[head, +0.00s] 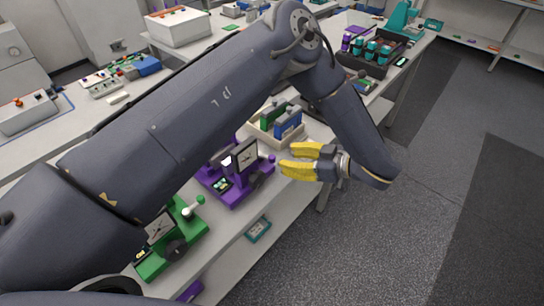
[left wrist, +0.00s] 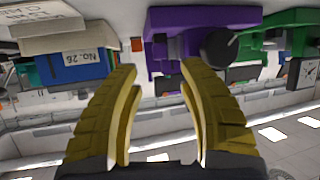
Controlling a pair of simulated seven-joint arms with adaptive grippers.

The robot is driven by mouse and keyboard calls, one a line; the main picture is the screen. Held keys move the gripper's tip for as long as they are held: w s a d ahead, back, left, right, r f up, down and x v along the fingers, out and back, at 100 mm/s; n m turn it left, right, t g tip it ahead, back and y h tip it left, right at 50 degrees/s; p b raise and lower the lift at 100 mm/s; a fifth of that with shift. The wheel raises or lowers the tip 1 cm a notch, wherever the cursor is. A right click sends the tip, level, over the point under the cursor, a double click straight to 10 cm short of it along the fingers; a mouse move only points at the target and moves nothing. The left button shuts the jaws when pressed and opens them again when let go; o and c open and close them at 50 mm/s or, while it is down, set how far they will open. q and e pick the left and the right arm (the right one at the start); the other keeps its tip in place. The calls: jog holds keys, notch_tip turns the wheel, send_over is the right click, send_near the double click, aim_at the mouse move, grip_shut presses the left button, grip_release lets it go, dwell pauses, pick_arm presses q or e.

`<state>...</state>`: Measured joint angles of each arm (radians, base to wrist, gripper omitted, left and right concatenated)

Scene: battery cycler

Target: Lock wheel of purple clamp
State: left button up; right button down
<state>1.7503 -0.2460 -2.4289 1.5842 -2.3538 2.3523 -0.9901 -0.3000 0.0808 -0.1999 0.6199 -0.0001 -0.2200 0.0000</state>
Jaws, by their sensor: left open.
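The purple clamp (head: 213,180) stands on the bench in the middle of the head view, partly hidden behind my left arm. It shows upside down at the top of the left wrist view (left wrist: 205,20), with its round black wheel (left wrist: 219,48) facing the camera. My left gripper (head: 292,160), with yellow fingers, is open and empty, to the right of the clamp. In the left wrist view the open fingers (left wrist: 160,72) point toward the clamp, with the wheel just right of the gap between them. No contact with the wheel shows. My right gripper is not in view.
A green clamp (head: 177,245) stands nearer on the same bench. A crate (head: 290,140) with blue and green blocks sits just behind the gripper. A dark tray (head: 373,67) of bottles stands farther back. The floor to the right is clear.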

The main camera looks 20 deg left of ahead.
aim_at(274, 157)
pick_arm(q)
jog(key=shift+x, duration=3.35)
jog(key=shift+c, duration=0.2)
grip_shut()
